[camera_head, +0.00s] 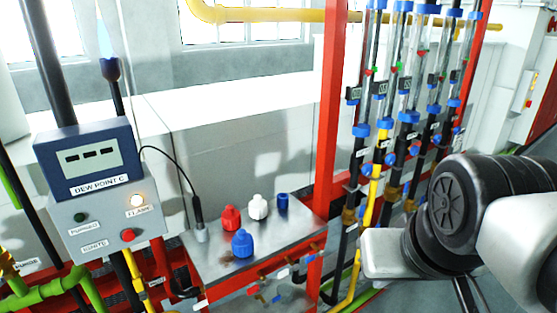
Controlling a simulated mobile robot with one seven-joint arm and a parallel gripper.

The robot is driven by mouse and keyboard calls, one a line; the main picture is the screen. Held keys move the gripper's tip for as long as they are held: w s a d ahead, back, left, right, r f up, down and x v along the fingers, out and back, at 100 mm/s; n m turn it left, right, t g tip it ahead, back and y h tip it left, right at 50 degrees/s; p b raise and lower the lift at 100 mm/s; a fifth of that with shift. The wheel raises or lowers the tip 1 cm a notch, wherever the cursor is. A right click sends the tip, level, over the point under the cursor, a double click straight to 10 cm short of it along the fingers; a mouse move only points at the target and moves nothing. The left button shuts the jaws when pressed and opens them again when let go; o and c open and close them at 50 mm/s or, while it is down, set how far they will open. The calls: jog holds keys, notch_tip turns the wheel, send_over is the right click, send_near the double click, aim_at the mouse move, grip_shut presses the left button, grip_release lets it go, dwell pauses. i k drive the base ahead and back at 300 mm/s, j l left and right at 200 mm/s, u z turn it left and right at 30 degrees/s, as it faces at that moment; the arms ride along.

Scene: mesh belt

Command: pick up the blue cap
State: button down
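A blue cap (242,244) with a narrower top stands upright near the front of a grey metal shelf (212,268). A red cap (231,218) and a white cap (258,207) of similar shape stand behind it. A plain dark blue cylinder (282,203) stands farther back right. My arm shows at the right edge, with a black joint and pale links, well right of the shelf. The fingers of my gripper do not show. Nothing covers the blue cap.
A dark probe (198,212) on a cable stands at the shelf's left. A control box (107,220) with a dew point display (90,158) is farther left. A red post (330,120) and clear tubes with blue fittings (397,90) rise at the right. Small valves and pipes sit below the shelf.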

aim_at(243, 243)
jog(key=i+j+u, duration=0.25)
jog(key=j+u, duration=0.15)
jog(key=i+j+u, duration=0.25)
jog(key=u, duration=0.2)
